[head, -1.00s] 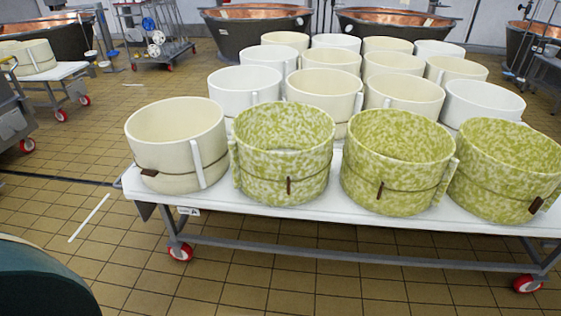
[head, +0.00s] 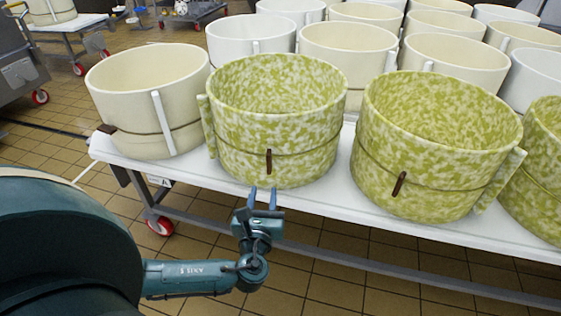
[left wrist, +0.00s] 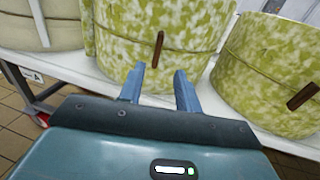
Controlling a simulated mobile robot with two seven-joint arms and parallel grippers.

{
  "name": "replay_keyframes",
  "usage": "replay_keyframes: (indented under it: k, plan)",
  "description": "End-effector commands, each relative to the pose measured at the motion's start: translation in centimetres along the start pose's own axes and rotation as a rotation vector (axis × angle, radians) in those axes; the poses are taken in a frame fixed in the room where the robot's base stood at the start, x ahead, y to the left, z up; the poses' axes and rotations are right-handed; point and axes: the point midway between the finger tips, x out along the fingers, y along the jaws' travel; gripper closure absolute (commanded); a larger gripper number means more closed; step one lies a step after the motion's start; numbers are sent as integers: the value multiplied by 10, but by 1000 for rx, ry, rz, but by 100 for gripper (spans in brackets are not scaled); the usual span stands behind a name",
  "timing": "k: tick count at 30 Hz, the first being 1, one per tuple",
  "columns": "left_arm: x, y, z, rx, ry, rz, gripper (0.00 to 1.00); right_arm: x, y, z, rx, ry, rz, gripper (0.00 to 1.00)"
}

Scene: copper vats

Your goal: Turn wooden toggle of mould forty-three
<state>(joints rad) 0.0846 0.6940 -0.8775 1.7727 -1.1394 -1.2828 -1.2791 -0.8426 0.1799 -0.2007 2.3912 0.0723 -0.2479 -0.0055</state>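Several round moulds stand on a white wheeled table (head: 330,201). In front are a cream mould (head: 130,98) at left and green-mottled moulds (head: 245,150) and (head: 425,180) to its right, each wrapped by a cord with a brown wooden toggle. No number reading forty-three is legible. The toggle (head: 269,161) of the left green mould hangs upright; it also shows in the left wrist view (left wrist: 158,49). My left gripper (head: 262,198) is open and empty, its blue fingers pointing up just below and in front of that toggle, apart from it. In the wrist view its fingertips (left wrist: 157,76) sit below the toggle. My right gripper is out of view.
The right green mould has a slanted toggle (head: 399,184). More white and cream moulds (head: 348,60) stand close behind. A small label marked A (head: 159,181) hangs on the table's front edge. Tiled floor (head: 330,285) lies free before the table.

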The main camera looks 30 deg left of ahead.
Motion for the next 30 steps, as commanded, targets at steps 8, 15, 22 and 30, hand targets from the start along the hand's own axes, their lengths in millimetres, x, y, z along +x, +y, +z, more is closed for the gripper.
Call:
replay_keyframes:
  k: [8, 15, 22, 30]
  plan:
    - [38, 0, 2, 8, -10, 2, 66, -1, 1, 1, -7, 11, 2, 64]
    - [89, 0, 1, 5, -7, 2, 66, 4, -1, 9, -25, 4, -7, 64]
    - [121, 0, 1, 4, -4, 1, 66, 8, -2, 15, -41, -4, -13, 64]
    - [131, 0, 1, 3, -2, 0, 66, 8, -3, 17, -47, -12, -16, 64]
